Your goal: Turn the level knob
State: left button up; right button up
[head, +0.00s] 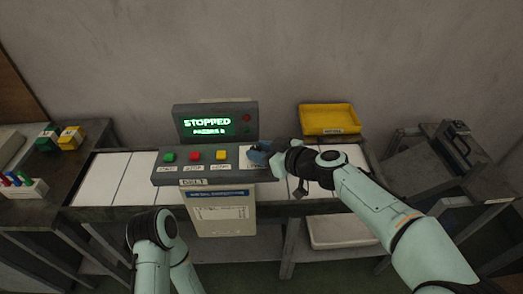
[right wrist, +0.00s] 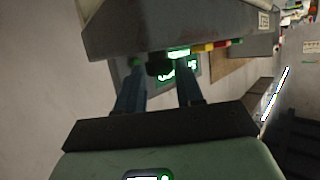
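The control panel (head: 205,170) carries a green, a red and a yellow button in a row. My right gripper (head: 259,155) is at the panel's right end and hides the knob there in the head view. In the right wrist view a dark knob (right wrist: 159,67) shows between the two fingertips of my right gripper (right wrist: 160,78). The fingers are apart, with a gap seeming to show on both sides of the knob. The knob's pointer and setting are hidden. My left arm is low in the head view; its gripper is not in view.
A lit green screen (head: 207,125) behind the buttons reads "STOPPED"; its second line is unclear. A yellow tray (head: 329,119) stands behind and right of the panel. The belt (head: 105,178) runs beneath. Side tables stand left and right, the left one with small coloured items.

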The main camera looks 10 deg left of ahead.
jog(key=c, duration=0.5)
pick_arm(q)
jog(key=shift+f, duration=0.1)
